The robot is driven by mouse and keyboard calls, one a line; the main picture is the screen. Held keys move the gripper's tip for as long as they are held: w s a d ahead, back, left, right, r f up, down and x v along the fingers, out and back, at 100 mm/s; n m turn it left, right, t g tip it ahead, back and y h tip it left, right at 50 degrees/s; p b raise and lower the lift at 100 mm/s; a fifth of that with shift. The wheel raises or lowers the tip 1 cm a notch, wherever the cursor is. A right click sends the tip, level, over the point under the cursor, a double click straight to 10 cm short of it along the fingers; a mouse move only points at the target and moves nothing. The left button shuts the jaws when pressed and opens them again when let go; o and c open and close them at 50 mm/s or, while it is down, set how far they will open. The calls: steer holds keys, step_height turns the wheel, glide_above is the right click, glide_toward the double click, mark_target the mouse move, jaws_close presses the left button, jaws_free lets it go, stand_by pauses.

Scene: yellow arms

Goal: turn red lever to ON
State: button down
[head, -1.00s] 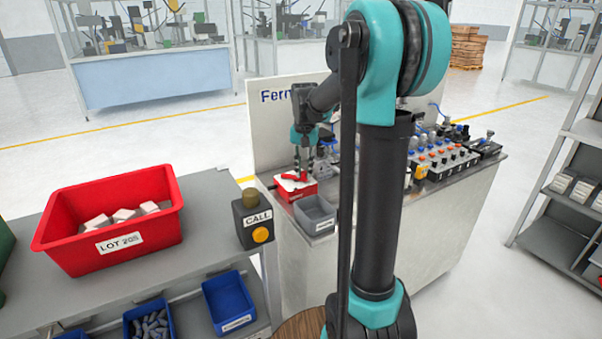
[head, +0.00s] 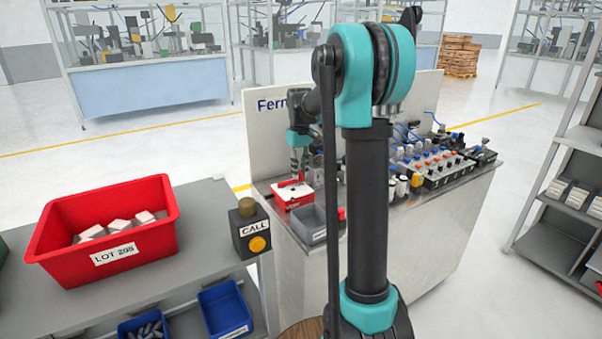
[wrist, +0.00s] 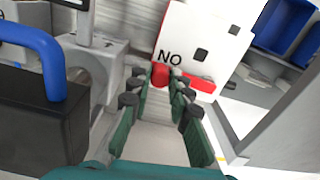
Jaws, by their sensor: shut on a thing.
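The red-sided box with a white top (head: 291,195) stands at the left end of the bench in the head view. In the wrist view, its white face (wrist: 205,35) carries black letters that read "NO" from this angle, and two dark squares. The red lever (wrist: 161,72) shows between my fingertips beside the letters. My gripper (wrist: 166,78) is shut on it. In the head view, my gripper (head: 298,171) points down over the back right part of the box. The lever's pivot and most of its length are hidden by the fingers.
A grey bin (head: 309,224) stands just in front of the box. Bottles and a panel of knobs (head: 440,165) fill the bench to the right. A black block with a blue handle (wrist: 45,60) is close beside my gripper. The CALL button box (head: 250,230) stands on the left shelf.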

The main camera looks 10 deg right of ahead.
steer(key=shift+w+n, duration=0.25)
steer(key=shift+n, duration=0.15)
steer(key=c, duration=1.4)
jaws_free()
step_height(320, 180, up, 12)
